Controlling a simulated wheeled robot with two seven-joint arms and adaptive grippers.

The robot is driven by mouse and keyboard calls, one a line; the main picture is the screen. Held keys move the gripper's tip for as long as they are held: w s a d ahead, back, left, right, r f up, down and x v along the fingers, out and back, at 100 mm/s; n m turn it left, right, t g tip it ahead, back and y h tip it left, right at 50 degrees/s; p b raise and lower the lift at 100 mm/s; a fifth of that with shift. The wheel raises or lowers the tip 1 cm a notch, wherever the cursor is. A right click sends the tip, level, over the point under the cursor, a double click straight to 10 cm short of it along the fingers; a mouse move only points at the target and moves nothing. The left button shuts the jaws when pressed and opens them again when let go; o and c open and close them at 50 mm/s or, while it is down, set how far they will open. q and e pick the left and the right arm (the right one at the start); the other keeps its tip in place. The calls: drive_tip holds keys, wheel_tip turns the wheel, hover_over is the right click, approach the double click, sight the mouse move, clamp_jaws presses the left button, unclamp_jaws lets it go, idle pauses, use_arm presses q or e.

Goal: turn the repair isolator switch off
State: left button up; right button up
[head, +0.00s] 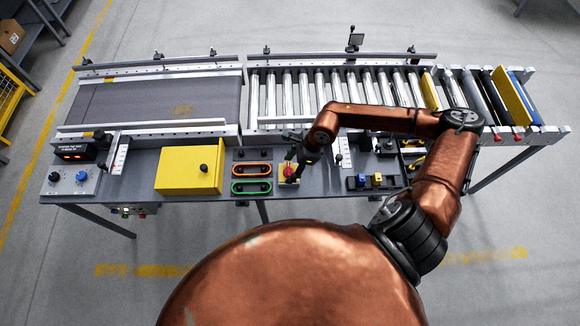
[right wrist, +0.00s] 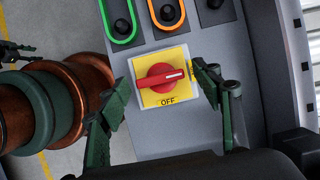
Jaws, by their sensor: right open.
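The repair isolator switch is a red rotary knob (right wrist: 160,76) on a yellow plate (right wrist: 150,98). In the right wrist view its white pointer line points right, and the word OFF stands below the knob, so the pointer is not at OFF. In the head view the switch (head: 289,171) sits at the table's front, partly covered by my right gripper (head: 299,158). In the right wrist view my right gripper (right wrist: 158,108) is open, its fingers apart on either side of the switch, with nothing between them. Dark fingers at the left edge (right wrist: 14,50) seem to be my left gripper.
Green (head: 251,187) and orange (head: 252,169) framed controls lie left of the switch. A yellow box (head: 190,170) stands further left. A panel with small blue and yellow switches (head: 370,182) is on the right. The conveyor rollers (head: 340,88) run behind.

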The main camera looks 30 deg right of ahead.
drive_tip(key=shift+f, duration=0.1)
drive_tip(key=c, duration=1.1)
use_arm(q)
drive_tip(key=shift+w, duration=0.35)
use_arm(e)
drive_tip(key=shift+c, duration=0.3)
use_arm(q)
drive_tip(key=shift+w+f, duration=0.1)
